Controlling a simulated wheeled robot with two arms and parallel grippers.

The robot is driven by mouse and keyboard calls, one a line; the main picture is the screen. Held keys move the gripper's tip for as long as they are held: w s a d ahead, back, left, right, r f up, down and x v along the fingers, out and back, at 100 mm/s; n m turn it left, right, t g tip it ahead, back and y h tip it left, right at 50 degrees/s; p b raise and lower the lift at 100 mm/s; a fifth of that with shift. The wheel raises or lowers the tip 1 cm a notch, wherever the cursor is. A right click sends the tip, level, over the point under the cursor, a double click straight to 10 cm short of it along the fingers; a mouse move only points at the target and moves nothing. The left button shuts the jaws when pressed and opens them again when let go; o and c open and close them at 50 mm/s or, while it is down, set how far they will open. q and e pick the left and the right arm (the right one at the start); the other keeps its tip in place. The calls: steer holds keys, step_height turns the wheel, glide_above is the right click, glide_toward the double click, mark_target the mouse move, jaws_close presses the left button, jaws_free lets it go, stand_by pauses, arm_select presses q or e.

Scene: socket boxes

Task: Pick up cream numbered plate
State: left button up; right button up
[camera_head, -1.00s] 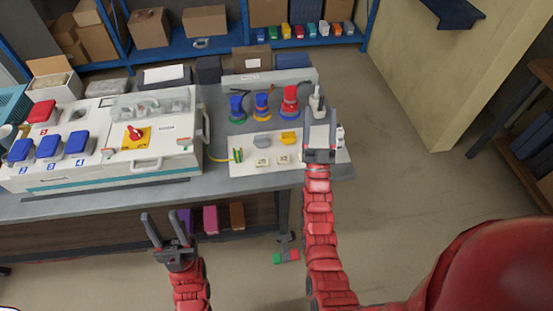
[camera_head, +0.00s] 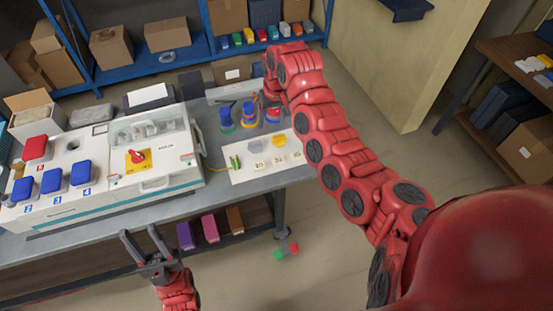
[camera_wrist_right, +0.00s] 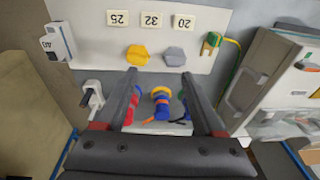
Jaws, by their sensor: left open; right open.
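Three small cream numbered plates lie in a row on the white board (camera_head: 235,176): 20 (camera_head: 259,163), 32 (camera_head: 279,160) and 25 (camera_head: 297,157). In the right wrist view plates 25 (camera_wrist_right: 117,17), 32 (camera_wrist_right: 151,20) and 20 (camera_wrist_right: 183,22) appear upside down near the top. My right gripper (camera_wrist_right: 160,78) is open and empty, pointing at the board's area beyond the plugs, apart from the plates. In the head view it is largely hidden by its own arm. My left gripper (camera_head: 139,231) is open and empty in front of the table.
A yellow piece (camera_wrist_right: 136,55) and a grey piece (camera_wrist_right: 175,56) lie near the plates. Coloured plugs (camera_head: 248,114) stand behind them. A white socket box (camera_head: 165,165) is left of the board. A green-yellow cable (camera_head: 235,162) lies at its left edge.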

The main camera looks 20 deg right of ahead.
steer(key=s+r+g, duration=0.1)
steer(key=s+r, duration=0.1)
steer(key=s, duration=0.1)
steer(key=b, duration=0.4)
glide_above(279, 161)
steer(key=shift+h, duration=0.3)
step_height(279, 161, down, 13)
steer(key=shift+r, duration=0.1)
steer(key=shift+f+p, duration=1.3)
steer(key=shift+f, duration=1.25)
jaws_close()
